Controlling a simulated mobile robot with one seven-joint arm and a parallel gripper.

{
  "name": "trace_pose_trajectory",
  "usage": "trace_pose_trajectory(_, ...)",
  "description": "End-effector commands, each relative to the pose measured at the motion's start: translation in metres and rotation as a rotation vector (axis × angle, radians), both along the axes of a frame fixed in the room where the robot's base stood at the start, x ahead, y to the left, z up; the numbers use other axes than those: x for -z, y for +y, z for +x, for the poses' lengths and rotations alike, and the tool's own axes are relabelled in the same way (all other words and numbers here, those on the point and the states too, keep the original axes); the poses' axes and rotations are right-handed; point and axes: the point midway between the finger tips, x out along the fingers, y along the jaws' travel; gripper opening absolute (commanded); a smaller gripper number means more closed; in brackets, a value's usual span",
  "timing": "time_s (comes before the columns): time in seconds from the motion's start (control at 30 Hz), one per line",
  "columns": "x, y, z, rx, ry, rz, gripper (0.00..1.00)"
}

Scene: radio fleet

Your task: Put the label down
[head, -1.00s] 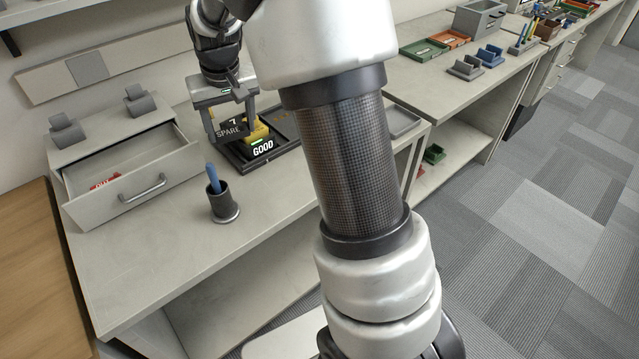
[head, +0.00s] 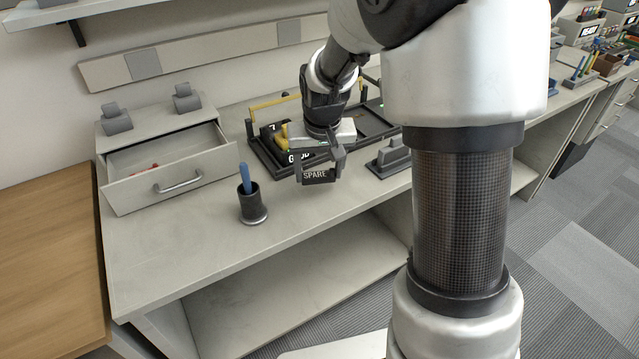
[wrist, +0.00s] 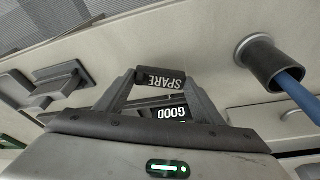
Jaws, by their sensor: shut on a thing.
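The black label reading SPARE (head: 315,175) is held between the fingertips of my gripper (head: 320,179), which is shut on it. It hangs above the grey desk (head: 200,262), in front of the black tray and right of the pen cup. The wrist view also shows the SPARE label (wrist: 160,79) gripped between both fingers. A second label reading GOOD (head: 297,157) is on the tray's front edge, partly hidden by my gripper. In the wrist view GOOD (wrist: 171,113) shows between my fingers.
A dark cup (head: 253,206) with a blue pen (head: 245,178) stands left of my gripper. An open drawer (head: 140,188) with something red inside is farther left. The black tray (head: 262,160) is behind. A grey stand (head: 389,160) is to the right. The desk's front is clear.

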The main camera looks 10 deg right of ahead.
Motion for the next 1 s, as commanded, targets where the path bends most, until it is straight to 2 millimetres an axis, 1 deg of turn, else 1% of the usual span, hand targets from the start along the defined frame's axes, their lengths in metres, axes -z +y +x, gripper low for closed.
trace_pose_trajectory(0.03,0.013,0.0,-0.001,0.0,0.005,-0.001,0.4)
trace_pose_trajectory(0.1,0.025,0.0,-0.001,0.0,0.004,0.0,0.4)
trace_pose_trajectory(0.17,0.032,0.0,-0.001,0.0,0.003,0.0,0.4)
trace_pose_trajectory(0.23,0.035,0.0,0.0,0.0,0.001,0.0,0.4)
trace_pose_trajectory(0.43,0.034,0.0,0.0,0.0,0.0,0.0,0.4)
trace_pose_trajectory(0.57,0.038,0.0,0.0,0.0,0.001,0.0,0.4)
trace_pose_trajectory(0.6,0.038,0.0,0.0,0.0,0.001,0.0,0.63)
trace_pose_trajectory(0.67,0.037,0.0,0.0,0.0,0.001,0.0,0.73)
trace_pose_trajectory(0.7,0.037,0.0,0.0,0.0,0.001,0.0,0.8)
trace_pose_trajectory(1.0,0.036,0.0,0.0,0.0,0.001,0.0,0.8)
